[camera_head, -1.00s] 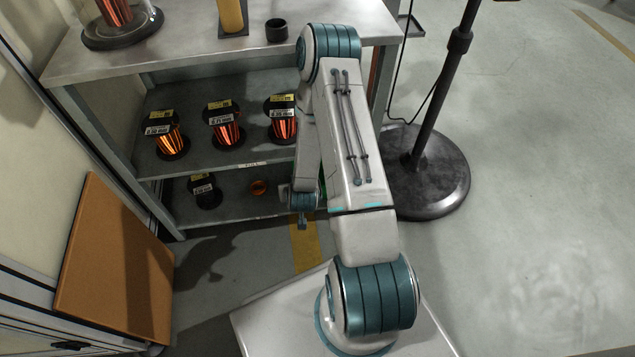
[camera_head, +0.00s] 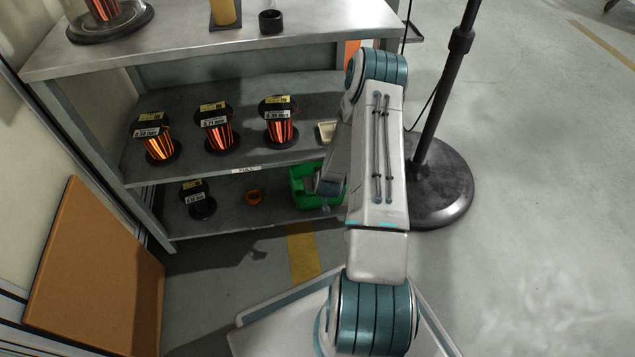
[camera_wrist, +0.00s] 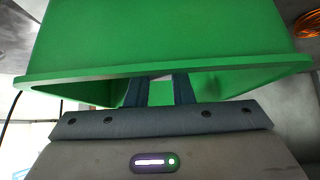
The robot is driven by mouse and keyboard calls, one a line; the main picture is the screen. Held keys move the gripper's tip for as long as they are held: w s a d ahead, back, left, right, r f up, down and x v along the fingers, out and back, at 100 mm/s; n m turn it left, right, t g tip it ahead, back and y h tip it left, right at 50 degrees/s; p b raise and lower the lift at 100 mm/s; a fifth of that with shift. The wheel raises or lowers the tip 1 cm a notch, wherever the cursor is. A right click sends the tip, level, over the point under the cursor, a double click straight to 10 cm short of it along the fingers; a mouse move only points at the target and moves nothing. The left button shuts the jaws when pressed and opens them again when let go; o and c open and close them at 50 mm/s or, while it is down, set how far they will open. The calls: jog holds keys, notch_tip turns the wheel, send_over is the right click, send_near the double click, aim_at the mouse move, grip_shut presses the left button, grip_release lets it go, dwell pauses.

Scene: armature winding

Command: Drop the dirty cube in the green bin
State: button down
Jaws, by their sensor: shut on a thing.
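The green bin (camera_head: 302,178) stands on the low shelf at its right end, partly hidden by my arm. In the wrist view the bin (camera_wrist: 160,35) fills the upper part, with its rim just ahead of my gripper (camera_wrist: 160,92). The two dark fingers reach past the near rim into the bin's opening. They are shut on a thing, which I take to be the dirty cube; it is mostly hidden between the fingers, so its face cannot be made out. In the head view my wrist is at the bin's opening.
A copper coil (camera_head: 254,196) and a dark spool (camera_head: 198,200) sit left of the bin. Copper wire spools (camera_head: 216,125) and a small cream tray (camera_head: 326,132) are on the shelf above. A black stand (camera_head: 438,190) is at the right. The floor in front is clear.

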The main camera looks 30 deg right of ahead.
jog(key=shift+f, duration=0.4)
jog(key=shift+f, duration=0.1)
jog(key=c, duration=1.3)
grip_release()
jog(key=shift+o, duration=0.2)
jog(key=shift+r, duration=0.3)
jog(key=p+v, duration=0.5)
jog(key=v, duration=0.7)
jog(key=shift+r, duration=0.3)
